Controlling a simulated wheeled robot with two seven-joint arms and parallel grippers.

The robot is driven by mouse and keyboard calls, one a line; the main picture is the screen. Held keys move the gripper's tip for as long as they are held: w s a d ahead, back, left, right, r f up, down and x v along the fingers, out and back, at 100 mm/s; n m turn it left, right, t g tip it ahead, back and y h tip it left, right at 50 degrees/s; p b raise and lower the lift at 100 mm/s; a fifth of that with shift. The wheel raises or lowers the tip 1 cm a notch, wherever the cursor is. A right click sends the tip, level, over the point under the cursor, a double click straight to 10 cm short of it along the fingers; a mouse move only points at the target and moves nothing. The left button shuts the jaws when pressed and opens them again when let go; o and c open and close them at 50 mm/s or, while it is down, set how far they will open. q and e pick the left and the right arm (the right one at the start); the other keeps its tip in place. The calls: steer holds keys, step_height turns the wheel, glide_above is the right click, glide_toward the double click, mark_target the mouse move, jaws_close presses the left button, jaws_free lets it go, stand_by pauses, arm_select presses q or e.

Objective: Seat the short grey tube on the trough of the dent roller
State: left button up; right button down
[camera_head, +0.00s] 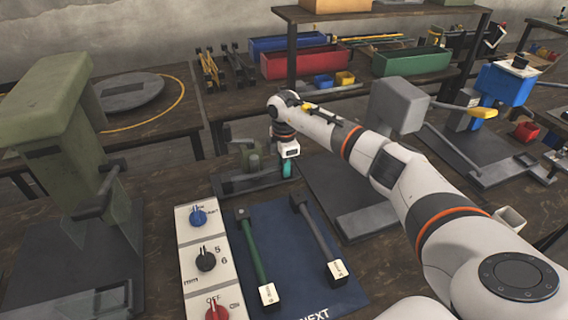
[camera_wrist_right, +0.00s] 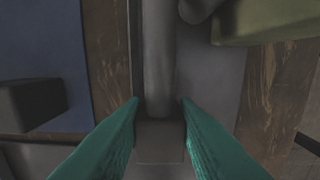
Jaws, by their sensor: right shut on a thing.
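My right gripper (camera_head: 287,170) is at the right end of the dent roller (camera_head: 240,181), pointing down. In the right wrist view its teal fingers (camera_wrist_right: 160,125) are closed on the block-like end of a grey tube (camera_wrist_right: 159,60). The tube runs away from the fingers along the dark roller base. I cannot tell whether it touches the trough, which is largely hidden. In the head view the held tube is hard to make out. My left gripper is not in view.
A blue mat (camera_head: 290,290) holds a green tube (camera_head: 252,250) and another grey tube (camera_head: 318,233), each with a tag block. A white control panel (camera_head: 205,240) lies to their left. A green press (camera_head: 60,120) stands far left; a grey press (camera_head: 393,105) stands right.

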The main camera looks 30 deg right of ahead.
steer(key=shift+f, duration=0.1)
steer(key=c, duration=1.1)
jaws_free()
steer(key=shift+o, duration=0.2)
